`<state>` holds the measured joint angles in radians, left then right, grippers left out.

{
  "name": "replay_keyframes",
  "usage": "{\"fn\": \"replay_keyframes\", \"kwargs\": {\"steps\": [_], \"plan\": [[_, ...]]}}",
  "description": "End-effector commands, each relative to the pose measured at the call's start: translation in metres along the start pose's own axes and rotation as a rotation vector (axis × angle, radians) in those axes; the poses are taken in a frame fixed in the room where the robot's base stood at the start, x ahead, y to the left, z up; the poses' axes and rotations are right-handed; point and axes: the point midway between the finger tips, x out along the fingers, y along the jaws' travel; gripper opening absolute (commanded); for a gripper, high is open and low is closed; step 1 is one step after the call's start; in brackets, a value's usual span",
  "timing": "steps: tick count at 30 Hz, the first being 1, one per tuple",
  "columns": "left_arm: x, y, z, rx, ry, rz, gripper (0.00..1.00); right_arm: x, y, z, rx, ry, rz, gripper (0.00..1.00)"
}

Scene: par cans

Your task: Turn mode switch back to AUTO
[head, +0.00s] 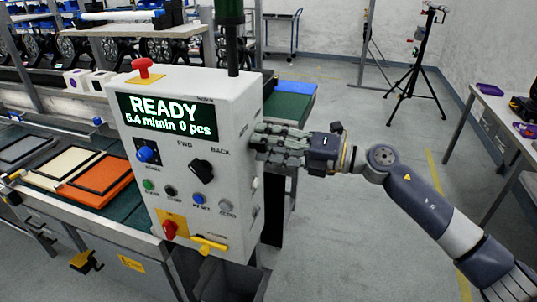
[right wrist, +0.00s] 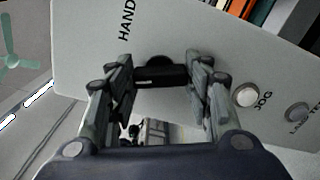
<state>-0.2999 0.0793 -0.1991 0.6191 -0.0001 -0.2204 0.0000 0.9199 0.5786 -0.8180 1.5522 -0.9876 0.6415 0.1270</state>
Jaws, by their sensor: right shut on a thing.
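A grey-white control box (head: 235,215) stands left of centre in the head view, its screen (head: 166,116) reading READY, 5.4 m/min, 0 pcs. My right gripper (head: 262,143) reaches its right side face from the right. In the right wrist view, the black mode switch knob (right wrist: 160,73) sits on that side panel, beside the printed word HAND. My right gripper (right wrist: 160,80) is shut on this knob, one finger on each side. My left gripper is not in view.
On the side panel, a white JOG button (right wrist: 246,96) and a LAMP TEST button (right wrist: 297,112) lie right of the fingers. The front has a black FWD/BACK knob (head: 201,171), a red top button (head: 143,67) and a yellow handle (head: 208,244). Open floor lies to the right.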

Motion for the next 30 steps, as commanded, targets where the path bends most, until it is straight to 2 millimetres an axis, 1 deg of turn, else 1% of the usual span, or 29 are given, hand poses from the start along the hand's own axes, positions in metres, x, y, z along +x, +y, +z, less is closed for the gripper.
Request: {"fn": "replay_keyframes", "kwargs": {"steps": [1,3,12,21,30], "plan": [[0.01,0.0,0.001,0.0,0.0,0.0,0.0,0.0,-0.005,-0.002,-0.042,0.0,0.0,0.23],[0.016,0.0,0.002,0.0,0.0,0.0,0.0,0.0,-0.005,-0.002,-0.096,0.0,0.0,0.23],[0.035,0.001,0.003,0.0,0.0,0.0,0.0,0.0,-0.003,-0.001,-0.262,0.0,-0.001,0.23],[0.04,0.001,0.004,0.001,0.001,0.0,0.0,0.0,-0.001,0.0,-0.326,0.0,-0.001,0.23],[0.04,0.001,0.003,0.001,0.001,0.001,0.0,0.0,-0.001,0.0,-0.333,0.001,-0.002,0.23]]}}
